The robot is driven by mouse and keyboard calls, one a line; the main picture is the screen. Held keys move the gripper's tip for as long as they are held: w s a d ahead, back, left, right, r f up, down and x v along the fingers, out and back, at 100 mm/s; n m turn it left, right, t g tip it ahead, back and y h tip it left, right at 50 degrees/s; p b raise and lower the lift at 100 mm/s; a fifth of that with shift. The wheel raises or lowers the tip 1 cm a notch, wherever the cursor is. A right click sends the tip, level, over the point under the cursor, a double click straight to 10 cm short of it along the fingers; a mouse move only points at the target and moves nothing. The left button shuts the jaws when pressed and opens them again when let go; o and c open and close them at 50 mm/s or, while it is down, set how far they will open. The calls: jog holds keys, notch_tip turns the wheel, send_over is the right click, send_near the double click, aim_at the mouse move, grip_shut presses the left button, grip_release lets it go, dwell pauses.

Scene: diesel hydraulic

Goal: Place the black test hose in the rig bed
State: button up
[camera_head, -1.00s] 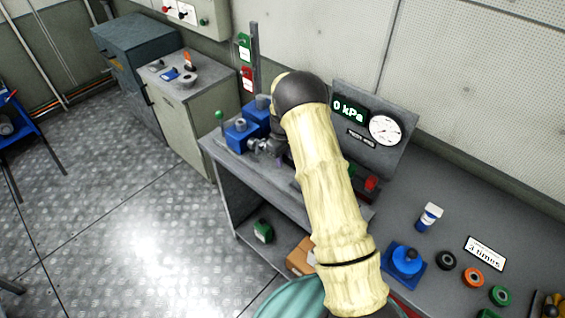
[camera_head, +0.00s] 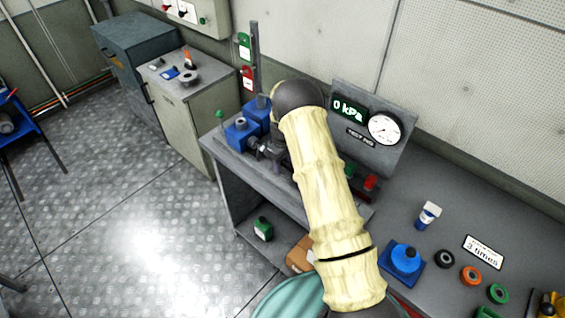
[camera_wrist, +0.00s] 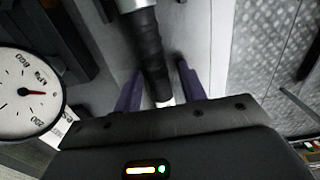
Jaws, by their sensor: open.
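The black test hose (camera_wrist: 150,50) shows in the wrist view, running between the two purple fingers of my gripper (camera_wrist: 157,80). The fingers stand apart, one on each side of it. A silver metal piece (camera_wrist: 133,5) is at its upper end and a pale end shows low between the fingers. In the head view, my arm covers most of the hose and gripper. The rig has blue blocks (camera_head: 238,134) on the bench, left of my arm. I cannot tell whether the hose rests fully in the bed.
A panel (camera_head: 398,158) with a gauge and a 0 kPa display stands behind my arm. The bench's right side holds a blue-and-white bottle (camera_head: 428,215), a blue fixture (camera_head: 404,260) and coloured rings (camera_head: 471,276). A grey cabinet (camera_head: 190,105) stands left.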

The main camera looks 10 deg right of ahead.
aim_at(283, 161)
notch_tip(283, 161, up, 12)
jog(key=b, duration=0.3)
jog(key=shift+r, duration=0.15)
dwell(0.5)
jog(key=s+r+m+t, duration=0.1)
jog(key=s+r+m, duration=0.2)
jog(key=s, duration=1.2)
jog(key=s+r+m+t, duration=0.1)
jog(key=s+r+m, duration=0.3)
jog(key=s, duration=1)
jog(key=shift+s+r+t, duration=0.25)
jog(key=shift+s+t, duration=0.05)
jog(key=shift+s, duration=0.05)
jog(key=shift+c, duration=0.4)
